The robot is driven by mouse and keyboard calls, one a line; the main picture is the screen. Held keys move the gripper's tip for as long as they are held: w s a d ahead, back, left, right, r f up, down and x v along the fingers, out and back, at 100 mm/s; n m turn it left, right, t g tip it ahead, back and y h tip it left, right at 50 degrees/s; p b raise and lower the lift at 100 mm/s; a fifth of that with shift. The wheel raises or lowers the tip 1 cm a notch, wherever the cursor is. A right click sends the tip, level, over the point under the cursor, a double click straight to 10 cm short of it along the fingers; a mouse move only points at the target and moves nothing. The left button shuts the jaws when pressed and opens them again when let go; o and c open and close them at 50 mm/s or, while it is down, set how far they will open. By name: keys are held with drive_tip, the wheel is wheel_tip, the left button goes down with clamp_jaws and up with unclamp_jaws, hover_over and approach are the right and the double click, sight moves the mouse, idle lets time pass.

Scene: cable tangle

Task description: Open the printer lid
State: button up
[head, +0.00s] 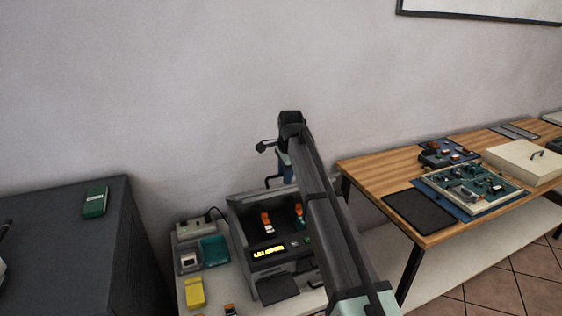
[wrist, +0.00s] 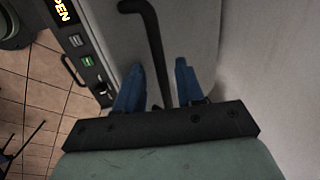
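The printer (head: 262,272) stands on a low light bench at the bottom centre of the head view. Its lid (head: 239,205) appears raised at the back, and orange and white parts show inside. A black bent handle (wrist: 152,35) sticks out from the grey lid (wrist: 195,25) in the wrist view. My gripper (head: 286,168) is at the lid's upper edge, partly hidden by my arm. In the wrist view, the gripper's (wrist: 159,63) two blue fingers are apart, with the handle bar between them and gaps on both sides.
The lit display (head: 268,252) shows yellow text, ending in "PEN" in the wrist view. A teal box (head: 214,251) and a yellow block (head: 194,292) lie left of the printer. A dark cabinet (head: 60,240) stands at left, a wooden table (head: 365,172) at right. The wall is close behind.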

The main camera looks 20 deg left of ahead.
drive_tip(key=s+d+f, duration=0.2)
drive_tip(key=f, duration=0.3)
drive_tip(key=s+d+f, duration=0.3)
drive_tip(key=f, duration=0.3)
wheel_tip(320, 180, up, 14)
drive_tip(key=s+d, duration=0.2)
drive_tip(key=d+f+n+h, duration=0.1)
drive_tip(key=d+f, duration=0.6)
drive_tip(key=f, duration=0.3)
drive_tip(key=shift+s+f+g+h, duration=0.2)
drive_tip(key=shift+s+g+h, duration=0.1)
drive_tip(key=shift+s+g, duration=0.15)
